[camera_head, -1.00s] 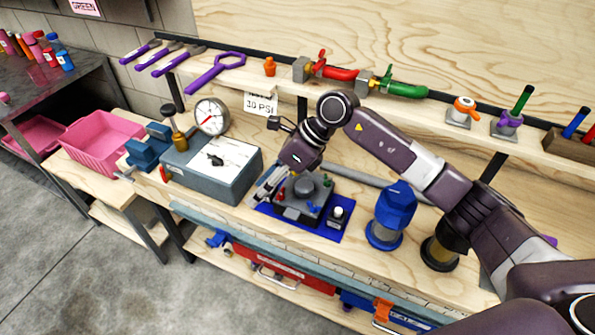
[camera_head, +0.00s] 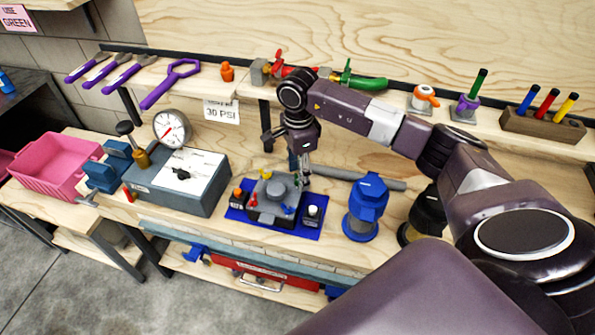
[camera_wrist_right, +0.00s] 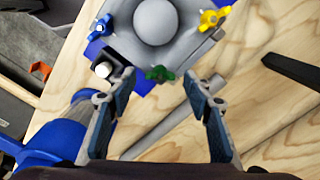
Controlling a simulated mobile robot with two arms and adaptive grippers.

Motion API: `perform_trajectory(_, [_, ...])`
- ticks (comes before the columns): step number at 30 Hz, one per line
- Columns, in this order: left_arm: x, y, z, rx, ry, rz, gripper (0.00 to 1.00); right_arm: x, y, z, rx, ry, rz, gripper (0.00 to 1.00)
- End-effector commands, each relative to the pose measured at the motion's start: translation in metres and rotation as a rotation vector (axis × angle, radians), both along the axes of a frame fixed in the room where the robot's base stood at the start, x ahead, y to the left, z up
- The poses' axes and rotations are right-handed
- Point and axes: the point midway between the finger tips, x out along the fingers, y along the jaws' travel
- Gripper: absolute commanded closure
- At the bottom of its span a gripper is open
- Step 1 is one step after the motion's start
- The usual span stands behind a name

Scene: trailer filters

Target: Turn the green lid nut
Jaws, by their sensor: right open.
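The green lid nut (camera_wrist_right: 160,73) is a small winged knob on the rim of a round grey lid (camera_wrist_right: 185,38) in the right wrist view. My right gripper (camera_wrist_right: 159,79) is open, with a fingertip on either side of the green nut and a gap to each. I cannot tell whether the tips are at the nut's height. In the head view, the right gripper (camera_head: 305,174) points down at the back right of the grey lidded housing (camera_head: 262,212). The green nut is hard to make out there. Yellow (camera_wrist_right: 209,19) and blue nuts (camera_wrist_right: 103,26) also sit on the rim. The left gripper is not in view.
The housing stands on a blue mat (camera_head: 300,231). A small white-topped black block (camera_head: 312,215) is to its right, then a blue filter (camera_head: 366,205). A grey gauge box (camera_head: 182,178) is to the left. A grey pipe (camera_head: 360,178) runs behind.

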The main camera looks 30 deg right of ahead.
Motion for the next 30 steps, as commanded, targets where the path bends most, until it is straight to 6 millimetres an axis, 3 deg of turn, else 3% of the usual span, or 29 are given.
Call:
perform_trajectory(11, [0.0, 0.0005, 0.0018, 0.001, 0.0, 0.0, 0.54, 0.0, 0.0001, -0.0084, 0.0, -0.001, 0.0, 0.54])
perform_trajectory(22, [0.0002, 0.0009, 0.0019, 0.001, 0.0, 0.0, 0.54, -0.0001, 0.0002, -0.008, 0.001, 0.0, 0.0, 0.94])
perform_trajectory(30, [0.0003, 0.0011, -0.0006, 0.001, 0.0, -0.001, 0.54, 0.0001, 0.0004, -0.0085, 0.001, -0.001, -0.027, 0.96])
